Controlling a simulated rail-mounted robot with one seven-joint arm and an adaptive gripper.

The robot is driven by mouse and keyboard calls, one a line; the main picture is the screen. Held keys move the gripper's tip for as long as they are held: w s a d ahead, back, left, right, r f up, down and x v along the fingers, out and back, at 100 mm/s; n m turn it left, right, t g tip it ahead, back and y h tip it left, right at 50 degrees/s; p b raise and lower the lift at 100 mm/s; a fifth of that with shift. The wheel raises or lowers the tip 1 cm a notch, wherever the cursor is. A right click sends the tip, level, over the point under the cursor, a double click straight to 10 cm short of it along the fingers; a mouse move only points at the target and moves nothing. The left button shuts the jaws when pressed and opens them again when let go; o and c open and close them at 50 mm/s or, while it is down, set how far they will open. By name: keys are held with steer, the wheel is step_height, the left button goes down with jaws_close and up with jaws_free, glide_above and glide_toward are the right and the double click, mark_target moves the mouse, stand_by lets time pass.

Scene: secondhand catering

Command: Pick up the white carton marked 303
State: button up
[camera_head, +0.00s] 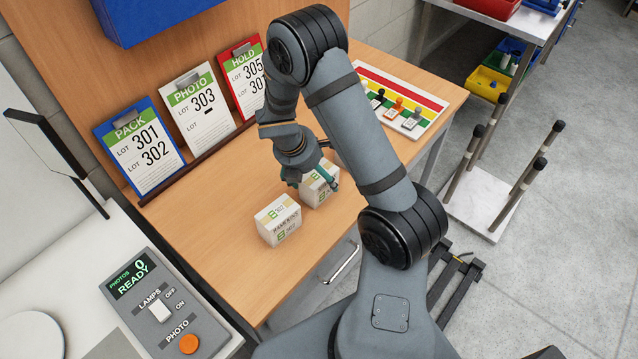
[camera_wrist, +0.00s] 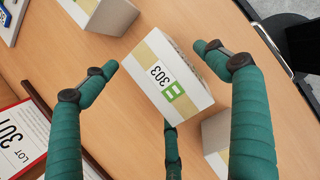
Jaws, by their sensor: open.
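The white carton marked 303 (camera_wrist: 173,78) lies between the spread fingers of my gripper (camera_wrist: 155,59) in the wrist view. Its label and green logo face the camera. My gripper is open, with a finger on either side of the carton and a third below it; I cannot tell whether any finger touches. In the head view my gripper (camera_head: 311,178) is low over the carton (camera_head: 319,190) on the wooden bench, hiding part of it. The number cannot be read there.
Another white carton (camera_head: 278,220) stands close by at front left; a third (camera_wrist: 216,135) is partly hidden. Clipboards marked PACK (camera_head: 140,148), PHOTO (camera_head: 202,105) and HOLD (camera_head: 244,78) lean at the back. A striped board (camera_head: 430,104) with small items lies right. The bench front is clear.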

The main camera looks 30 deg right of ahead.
steer(key=shift+f, duration=0.15)
steer(key=shift+c, duration=1.3)
steer(key=c, duration=1.8)
